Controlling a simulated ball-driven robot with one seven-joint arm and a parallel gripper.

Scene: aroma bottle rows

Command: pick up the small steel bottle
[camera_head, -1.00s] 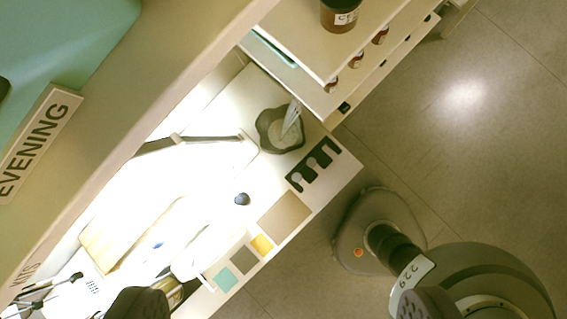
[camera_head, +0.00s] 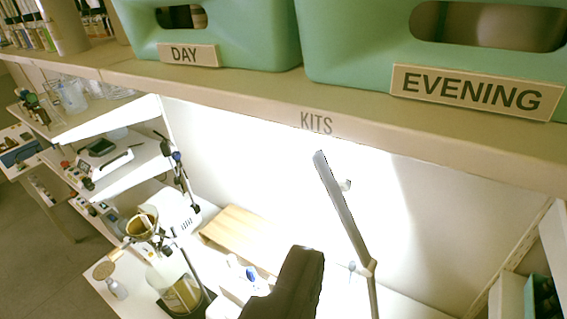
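A small silvery-grey bottle (camera_head: 117,289) stands at the lower left, near the front edge of the white bench. It looks like the small steel bottle, but it is too small to be sure. My gripper (camera_head: 300,262) shows as a dark shape at the bottom middle. Its fingers appear together, with nothing visible between them. It is well to the right of the small bottle and apart from it.
A glass vessel with amber liquid (camera_head: 180,292) stands right of the small bottle, below a stand with a funnel (camera_head: 141,226). A lamp arm (camera_head: 345,215) rises right of my gripper. A shelf marked KITS (camera_head: 316,122) with green crates (camera_head: 350,45) crosses above.

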